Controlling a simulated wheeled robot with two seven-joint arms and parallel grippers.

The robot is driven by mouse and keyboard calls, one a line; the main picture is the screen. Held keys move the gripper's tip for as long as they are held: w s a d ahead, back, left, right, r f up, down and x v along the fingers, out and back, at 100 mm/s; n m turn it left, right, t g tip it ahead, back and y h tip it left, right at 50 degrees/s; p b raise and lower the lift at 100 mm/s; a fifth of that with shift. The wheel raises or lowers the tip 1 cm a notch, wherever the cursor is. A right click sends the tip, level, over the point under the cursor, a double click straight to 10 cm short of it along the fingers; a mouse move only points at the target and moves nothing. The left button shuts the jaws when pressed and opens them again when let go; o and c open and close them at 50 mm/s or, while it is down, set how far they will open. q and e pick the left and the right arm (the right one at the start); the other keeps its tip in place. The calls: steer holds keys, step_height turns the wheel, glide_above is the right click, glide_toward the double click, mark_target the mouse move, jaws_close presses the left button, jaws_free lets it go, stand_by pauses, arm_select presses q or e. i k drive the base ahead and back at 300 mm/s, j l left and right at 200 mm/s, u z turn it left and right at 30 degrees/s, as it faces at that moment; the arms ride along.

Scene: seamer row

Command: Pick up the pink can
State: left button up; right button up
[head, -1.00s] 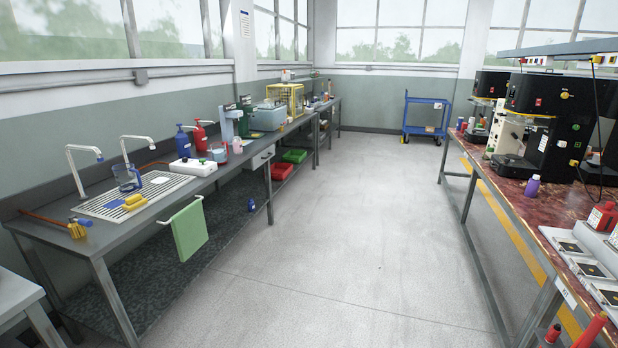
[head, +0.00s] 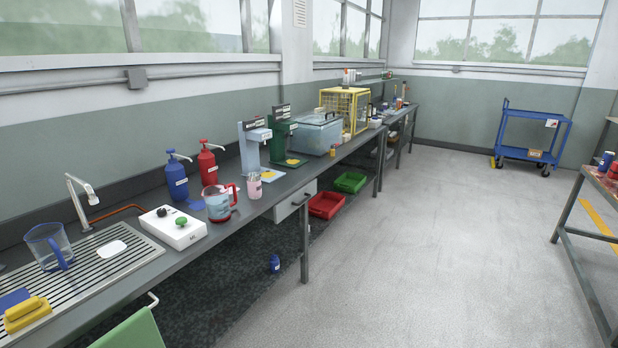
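A small pink can (head: 254,186) stands upright near the front edge of the long grey bench (head: 330,160) on the left. A clear jug with a red handle and base (head: 218,203) stands just left of it, close beside it. Neither of my grippers shows in the head view.
A white control box (head: 173,228), blue pump bottle (head: 177,181) and red pump bottle (head: 207,166) stand left of the can. Grey (head: 250,148) and green (head: 281,140) dispensers stand behind it. The aisle floor (head: 430,240) is clear, with a blue cart (head: 533,138) at the far end.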

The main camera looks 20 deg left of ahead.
mark_target(254, 187)
steer(key=i+l+u, duration=0.1)
steer(key=i, duration=1.4)
